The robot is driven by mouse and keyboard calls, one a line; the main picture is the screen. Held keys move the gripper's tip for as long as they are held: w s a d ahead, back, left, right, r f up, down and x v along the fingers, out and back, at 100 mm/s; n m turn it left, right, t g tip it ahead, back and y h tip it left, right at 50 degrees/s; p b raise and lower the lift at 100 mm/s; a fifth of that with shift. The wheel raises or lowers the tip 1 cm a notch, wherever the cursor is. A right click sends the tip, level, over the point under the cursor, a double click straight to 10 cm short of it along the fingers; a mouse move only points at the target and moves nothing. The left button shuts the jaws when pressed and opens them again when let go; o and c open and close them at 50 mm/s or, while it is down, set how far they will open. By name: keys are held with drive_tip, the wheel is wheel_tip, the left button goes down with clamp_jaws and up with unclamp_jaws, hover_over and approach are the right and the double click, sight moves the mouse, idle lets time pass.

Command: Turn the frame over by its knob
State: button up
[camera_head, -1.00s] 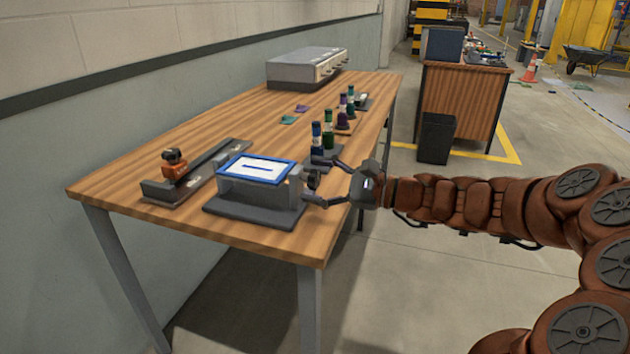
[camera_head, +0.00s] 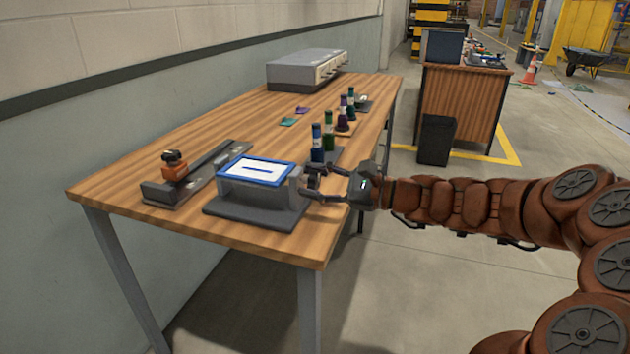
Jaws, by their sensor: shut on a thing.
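The frame (camera_head: 256,171) has a blue border and a white face with a dark blue bar. It lies level in a grey stand (camera_head: 252,211) near the table's front edge. The knob is at the right side of the stand, mostly hidden by my gripper's fingers. My gripper (camera_head: 313,183) reaches in from the right and is shut on the knob.
Several rollers or bottles, blue (camera_head: 317,143), green (camera_head: 328,131) and purple, stand in a row behind my gripper. A grey machine (camera_head: 307,69) sits at the back.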

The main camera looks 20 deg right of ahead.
drive_tip(key=shift+r+m+p, duration=0.25)
drive_tip(key=shift+m+p, duration=0.05)
drive_tip(key=shift+p, duration=0.6)
drive_tip(key=shift+r+p, duration=0.1)
drive_tip(key=shift+p, duration=0.4)
drive_tip(key=m+p, duration=0.2)
drive_tip(key=p, duration=0.2)
drive_tip(key=shift+r, duration=0.1)
drive_tip(key=m+p, duration=0.5)
drive_tip(key=p, duration=0.7)
drive_tip(key=shift+m, duration=0.4)
drive_tip(key=m+p, duration=0.5)
drive_tip(key=p, duration=0.5)
drive_tip(key=shift+m+p, duration=0.3)
drive_tip(key=shift+m, duration=0.1)
drive_tip(key=m+p, duration=0.1)
drive_tip(key=p, duration=0.1)
drive_tip(key=f+m+p, duration=0.1)
drive_tip(key=m+p, duration=0.1)
drive_tip(key=shift+m, duration=0.4)
